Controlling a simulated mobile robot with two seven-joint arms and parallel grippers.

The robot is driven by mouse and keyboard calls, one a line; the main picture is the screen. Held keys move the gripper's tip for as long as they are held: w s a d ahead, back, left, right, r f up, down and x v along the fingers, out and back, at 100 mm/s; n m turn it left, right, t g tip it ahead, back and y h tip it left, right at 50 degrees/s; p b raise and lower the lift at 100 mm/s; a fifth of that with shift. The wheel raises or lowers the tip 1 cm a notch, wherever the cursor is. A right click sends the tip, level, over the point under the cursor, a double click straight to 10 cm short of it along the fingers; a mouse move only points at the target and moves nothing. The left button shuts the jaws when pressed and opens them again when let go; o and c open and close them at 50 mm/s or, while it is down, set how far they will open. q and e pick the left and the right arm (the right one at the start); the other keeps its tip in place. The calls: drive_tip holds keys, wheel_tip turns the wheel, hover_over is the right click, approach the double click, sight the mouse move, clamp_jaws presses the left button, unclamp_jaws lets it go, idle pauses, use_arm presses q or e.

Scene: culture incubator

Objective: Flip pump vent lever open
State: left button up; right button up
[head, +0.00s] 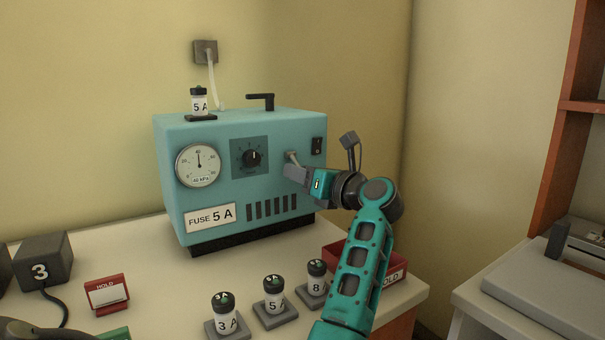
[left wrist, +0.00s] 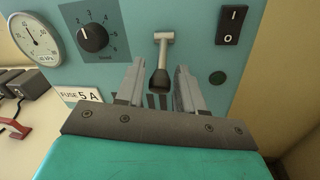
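The teal pump box (head: 225,165) stands on the bench. On its front is a small lever with a pale metal stem (head: 291,156), mostly hidden behind my gripper in the head view. In the left wrist view this lever (left wrist: 159,76) hangs down from its pivot, with a dark knob at its lower end. My left gripper (head: 288,170) is at the pump's front. Its fingers (left wrist: 158,88) are open, one on each side of the knob, with gaps visible. A black bent handle (head: 262,99) sits on the pump's top. My right gripper is not in view.
A dial (head: 253,157), gauge (head: 198,165) and black switch (head: 317,145) are on the pump's front. Several fuse jars stand on pads near the bench front, close to my arm. A red tray (head: 335,255) is partly behind my arm. A dark block marked 3 (head: 42,262) is at left.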

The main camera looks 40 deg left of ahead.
use_arm(q)
clamp_jaws()
